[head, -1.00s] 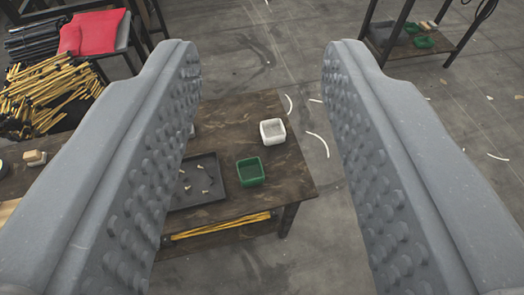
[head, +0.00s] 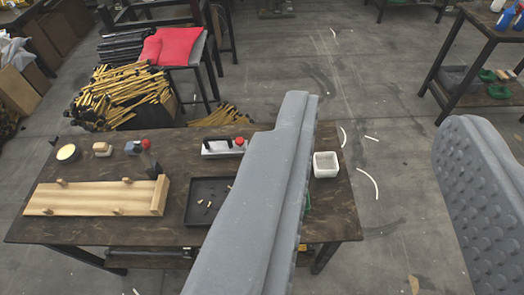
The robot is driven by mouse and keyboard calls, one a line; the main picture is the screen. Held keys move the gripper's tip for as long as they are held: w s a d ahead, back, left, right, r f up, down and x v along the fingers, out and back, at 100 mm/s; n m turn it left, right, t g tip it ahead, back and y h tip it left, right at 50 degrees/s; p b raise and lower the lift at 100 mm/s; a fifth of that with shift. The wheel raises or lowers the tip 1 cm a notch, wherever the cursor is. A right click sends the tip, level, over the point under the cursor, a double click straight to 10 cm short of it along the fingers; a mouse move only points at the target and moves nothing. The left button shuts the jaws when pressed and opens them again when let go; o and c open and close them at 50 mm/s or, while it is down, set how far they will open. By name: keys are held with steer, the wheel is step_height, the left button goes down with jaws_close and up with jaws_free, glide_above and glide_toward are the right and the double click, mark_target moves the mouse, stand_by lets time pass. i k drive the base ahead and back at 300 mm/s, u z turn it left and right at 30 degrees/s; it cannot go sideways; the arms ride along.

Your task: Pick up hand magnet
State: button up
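A flat pale-grey block with a black handle and a red knob (head: 223,147) lies near the back edge of the dark table (head: 335,215). It looks like the hand magnet, though it is small in view. The left finger of my gripper (head: 378,120) passes in front of the table just right of it and may hide its right end. My gripper is wide open and empty, its fingers far apart, with floor showing between them.
On the table are a black tray (head: 207,184) with small pieces, a wooden board (head: 90,199), a white bin (head: 326,165), a mostly hidden green bin, a round tin (head: 68,153) and small blocks. Behind stand a stool with a red cloth (head: 175,46) and piled yellow-black rods (head: 122,92).

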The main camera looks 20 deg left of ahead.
mark_target(216, 148)
steer(key=u, duration=0.15)
steer(key=i, duration=1.15)
steer(key=u, duration=0.35)
